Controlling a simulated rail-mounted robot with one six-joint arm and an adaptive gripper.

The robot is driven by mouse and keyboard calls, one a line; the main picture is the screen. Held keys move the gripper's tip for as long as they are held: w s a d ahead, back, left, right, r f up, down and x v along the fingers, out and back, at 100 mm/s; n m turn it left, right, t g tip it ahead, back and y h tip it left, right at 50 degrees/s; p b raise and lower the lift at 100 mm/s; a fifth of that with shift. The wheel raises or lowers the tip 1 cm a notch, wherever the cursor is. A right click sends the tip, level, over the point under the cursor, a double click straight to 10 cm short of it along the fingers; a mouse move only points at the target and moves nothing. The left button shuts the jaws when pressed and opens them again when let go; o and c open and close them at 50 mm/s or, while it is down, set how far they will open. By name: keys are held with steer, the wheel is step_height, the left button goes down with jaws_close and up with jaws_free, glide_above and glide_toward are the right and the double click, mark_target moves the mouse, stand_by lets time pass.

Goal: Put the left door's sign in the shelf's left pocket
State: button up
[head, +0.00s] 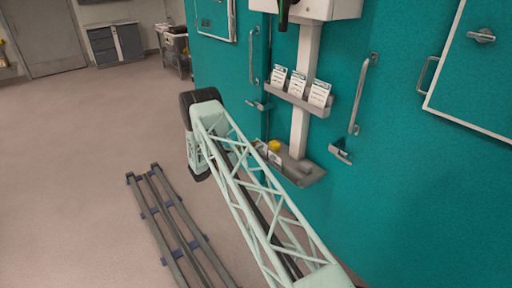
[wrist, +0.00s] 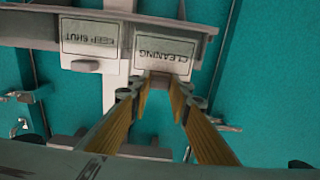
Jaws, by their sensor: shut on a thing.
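The grey shelf (head: 288,96) is fixed to a white column on the teal wall and bears three white signs, a left one (head: 279,77), a middle one (head: 297,83) and a right one (head: 319,93). In the wrist view, a sign reading CLEANING (wrist: 165,53) and one reading KEEP SHUT (wrist: 89,37) appear upside down against the shelf (wrist: 30,25). My gripper (wrist: 158,84) has its yellow fingers at the lower edge of the CLEANING sign, shut on it. I cannot tell how deep that sign sits in a pocket.
Long door handles (head: 358,95) and lever latches (head: 341,152) stick out from the teal doors beside the column. A floor rail (head: 165,215) lies at the left. The open floor beyond is clear.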

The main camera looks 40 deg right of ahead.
steer(key=shift+f, duration=0.4)
stand_by(0.5)
steer(key=o, duration=0.9)
steer(key=shift+a, duration=0.25)
steer(key=shift+w+a, duration=0.15)
steer(key=shift+a, duration=1.6)
steer(key=shift+w+a, duration=0.1)
steer(key=shift+a, duration=1.65)
steer(key=shift+r, duration=0.15)
